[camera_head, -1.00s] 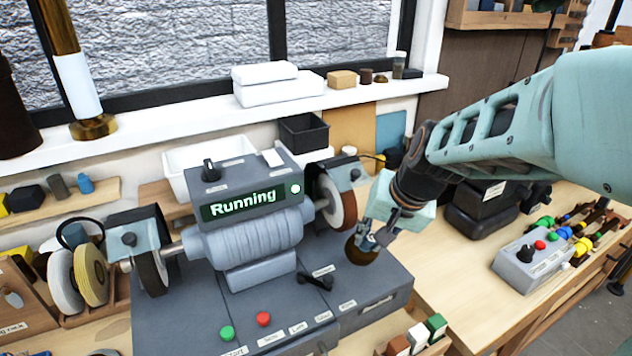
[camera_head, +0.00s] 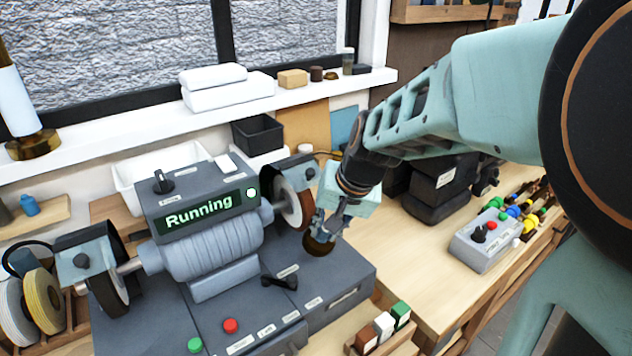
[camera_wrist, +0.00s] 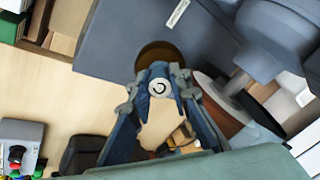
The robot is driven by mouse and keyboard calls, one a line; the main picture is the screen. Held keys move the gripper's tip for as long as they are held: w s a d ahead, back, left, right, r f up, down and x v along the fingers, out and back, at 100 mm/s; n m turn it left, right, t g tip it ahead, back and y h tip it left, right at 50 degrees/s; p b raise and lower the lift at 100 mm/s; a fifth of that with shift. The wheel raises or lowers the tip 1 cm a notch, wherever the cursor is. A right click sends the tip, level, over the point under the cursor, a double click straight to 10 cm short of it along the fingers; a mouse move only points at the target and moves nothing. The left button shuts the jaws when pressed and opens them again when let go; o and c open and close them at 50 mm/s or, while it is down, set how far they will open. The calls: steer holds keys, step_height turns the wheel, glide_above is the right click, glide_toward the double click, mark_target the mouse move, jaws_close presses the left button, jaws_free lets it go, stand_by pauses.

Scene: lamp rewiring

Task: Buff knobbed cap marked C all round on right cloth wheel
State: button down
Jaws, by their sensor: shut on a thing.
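My gripper (camera_head: 328,222) is shut on the small light knob of a brown domed cap (camera_head: 318,246). In the wrist view the knob (camera_wrist: 159,87) shows a dark letter like a C between the fingertips, with the brown cap (camera_wrist: 158,54) beyond it. The bench machine (camera_head: 205,237) has a lit display reading "Running". Its right wheel (camera_head: 291,207), pale on its side with a brown rim, sits under a guard. The cap is held just in front of this wheel, over the grey base. They look apart; the wheel (camera_wrist: 213,98) is right of the cap in the wrist view.
The left wheel (camera_head: 108,277) is at the machine's other end. Green (camera_head: 195,345) and red (camera_head: 230,326) buttons and a black lever (camera_head: 279,282) are on the base front. A small control box (camera_head: 483,240) stands right. Bare wooden bench (camera_head: 400,235) lies between.

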steer(key=shift+w+a+r, duration=0.1)
steer(key=shift+w+r, duration=0.05)
steer(key=shift+w, duration=0.15)
steer(key=shift+s+a, duration=0.15)
steer(key=shift+s, duration=0.05)
stand_by(0.3)
steer(key=shift+w+d+b, duration=0.15)
steer(key=shift+d+b, duration=0.15)
steer(key=shift+b, duration=0.05)
steer(key=shift+s+d+f+b, duration=0.35)
steer(key=shift+s+f+b, duration=0.05)
steer(key=shift+s+b, duration=0.15)
steer(key=shift+s+d+f, duration=0.1)
steer(key=shift+s+d, duration=0.1)
steer(key=shift+s, duration=0.15)
